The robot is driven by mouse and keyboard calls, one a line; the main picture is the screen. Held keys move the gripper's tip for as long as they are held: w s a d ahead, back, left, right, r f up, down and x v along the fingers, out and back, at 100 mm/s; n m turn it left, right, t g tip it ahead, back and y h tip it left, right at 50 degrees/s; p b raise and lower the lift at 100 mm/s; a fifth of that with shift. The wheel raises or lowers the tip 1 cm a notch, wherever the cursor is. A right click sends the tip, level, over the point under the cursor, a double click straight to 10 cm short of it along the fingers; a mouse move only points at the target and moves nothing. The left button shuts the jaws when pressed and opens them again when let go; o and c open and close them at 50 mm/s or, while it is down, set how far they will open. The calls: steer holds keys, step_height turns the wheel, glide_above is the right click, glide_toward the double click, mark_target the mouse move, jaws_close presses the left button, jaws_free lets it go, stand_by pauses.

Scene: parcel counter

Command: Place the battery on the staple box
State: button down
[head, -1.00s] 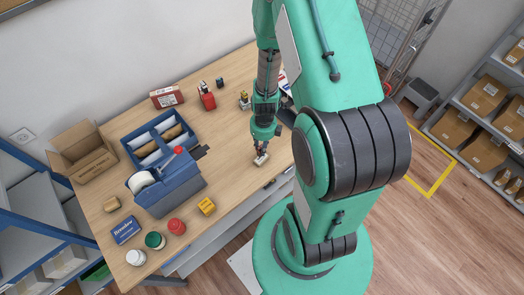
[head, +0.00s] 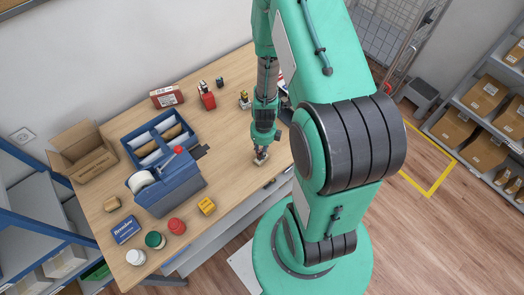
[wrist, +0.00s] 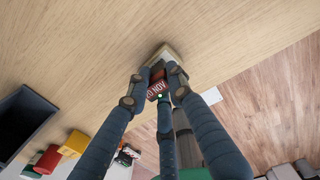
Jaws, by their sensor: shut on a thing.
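My gripper (wrist: 158,80) is shut on a small dark block with a red, white-lettered face, which I take to be the battery (wrist: 157,88). In the wrist view a small pale beige box (wrist: 166,50), seemingly the staple box, lies on the wood just beyond the fingertips. The held block overlaps it there; I cannot tell whether they touch. In the head view my gripper (head: 261,153) points down at the pale box (head: 263,161) near the counter's front edge. The fingers hide most of the held block in that view.
A blue tape dispenser (head: 172,187), a blue divided tray (head: 147,146) and an open carton (head: 84,155) stand left. The counter (head: 225,150) between dispenser and gripper is clear.

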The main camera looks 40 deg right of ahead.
steer(key=shift+f, duration=0.1)
steer(key=c, duration=1.5)
jaws_free()
steer(key=shift+c, duration=0.2)
step_height(320, 180, up, 12)
steer(key=shift+d, duration=0.25)
